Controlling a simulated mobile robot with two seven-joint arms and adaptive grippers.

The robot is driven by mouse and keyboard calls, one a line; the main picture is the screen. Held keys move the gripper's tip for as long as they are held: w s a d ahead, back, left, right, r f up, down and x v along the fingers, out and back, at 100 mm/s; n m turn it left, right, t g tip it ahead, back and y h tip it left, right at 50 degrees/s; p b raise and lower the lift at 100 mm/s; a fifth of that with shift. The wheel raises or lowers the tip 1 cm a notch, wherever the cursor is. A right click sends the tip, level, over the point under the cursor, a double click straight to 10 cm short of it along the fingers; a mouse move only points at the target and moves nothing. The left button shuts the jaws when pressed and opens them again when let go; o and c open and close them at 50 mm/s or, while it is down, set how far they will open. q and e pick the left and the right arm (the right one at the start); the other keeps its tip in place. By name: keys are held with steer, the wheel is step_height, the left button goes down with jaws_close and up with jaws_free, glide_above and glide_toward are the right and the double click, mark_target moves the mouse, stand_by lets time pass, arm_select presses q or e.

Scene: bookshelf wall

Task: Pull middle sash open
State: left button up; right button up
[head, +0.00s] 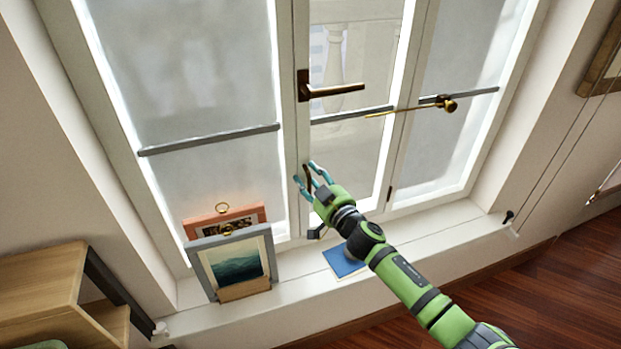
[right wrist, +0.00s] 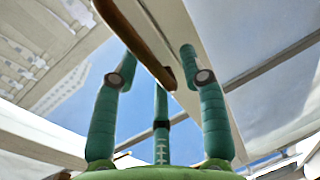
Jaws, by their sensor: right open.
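The middle sash (head: 340,150) is a white-framed glass pane between two frosted side panes, and it looks closed. A dark bronze lever handle (head: 330,90) sits on its left stile, pointing right. Lower on that stile, a small brown pull (head: 307,174) shows behind my right gripper (head: 312,172). My right gripper is open, with its teal fingers pointing up at the stile. In the right wrist view, the brown pull (right wrist: 138,42) runs between the spread fingers of my gripper (right wrist: 157,65). I cannot tell whether a finger touches it. My left gripper is out of view.
Two framed pictures (head: 237,262) lean on the sill at the left, and a blue book (head: 343,260) lies below my gripper. Grey bars (head: 208,139) cross the panes. A brass knob (head: 448,104) with a thin rod is at the right. A wooden shelf (head: 40,290) stands lower left.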

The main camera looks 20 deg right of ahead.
steer(key=shift+c, duration=0.4)
jaws_close()
steer(key=shift+s+f, duration=0.1)
steer(key=shift+s, duration=0.15)
